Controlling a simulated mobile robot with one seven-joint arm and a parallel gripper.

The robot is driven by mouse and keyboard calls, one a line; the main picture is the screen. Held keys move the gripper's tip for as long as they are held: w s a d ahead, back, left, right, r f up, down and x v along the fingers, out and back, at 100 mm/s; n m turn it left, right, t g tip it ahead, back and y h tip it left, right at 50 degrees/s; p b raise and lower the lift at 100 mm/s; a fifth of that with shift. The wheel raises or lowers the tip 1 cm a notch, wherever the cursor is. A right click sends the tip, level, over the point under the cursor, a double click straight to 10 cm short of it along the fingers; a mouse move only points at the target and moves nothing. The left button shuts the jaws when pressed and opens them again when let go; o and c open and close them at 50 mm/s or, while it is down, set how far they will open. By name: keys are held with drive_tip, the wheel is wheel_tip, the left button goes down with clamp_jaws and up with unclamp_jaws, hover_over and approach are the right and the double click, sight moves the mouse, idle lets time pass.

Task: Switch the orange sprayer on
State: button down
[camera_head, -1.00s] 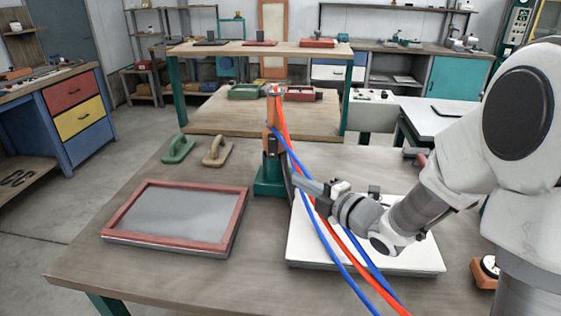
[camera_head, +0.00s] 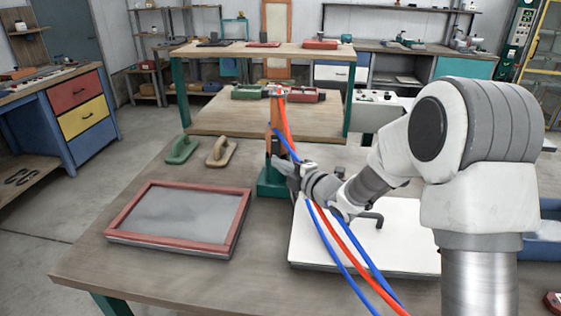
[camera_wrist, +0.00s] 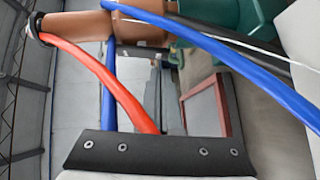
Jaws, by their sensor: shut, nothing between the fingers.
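The orange sprayer (camera_head: 276,138) stands upright in a green holder (camera_head: 272,184) on the worktable. A red hose (camera_head: 337,228) and blue hoses (camera_head: 325,236) run from it toward the front. In the wrist view the sprayer's orange body (camera_wrist: 78,25) fills the upper left, with the red hose (camera_wrist: 100,75) and a blue hose (camera_wrist: 230,62) crossing close by. My gripper (camera_head: 281,168) is shut and empty, close to the sprayer's lower body on its right side. I cannot tell whether it touches. The sprayer's switch is not clearly visible.
A red-framed grey panel (camera_head: 112,232) lies at the left of the table (camera_head: 75,268). A white board (camera_head: 415,240) lies under my arm and the hoses. Green (camera_head: 182,150) and beige (camera_head: 221,153) hand floats lie behind the panel.

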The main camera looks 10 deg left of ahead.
drive_tip(key=shift+w+f, duration=0.1)
drive_tip(key=shift+w, duration=0.65)
drive_tip(key=shift+f, duration=0.15)
drive_tip(key=b, duration=0.3)
drive_tip(key=shift+w+n+t+b, duration=0.3)
drive_tip(key=shift+w+b, duration=0.05)
drive_tip(key=shift+s+f, duration=0.1)
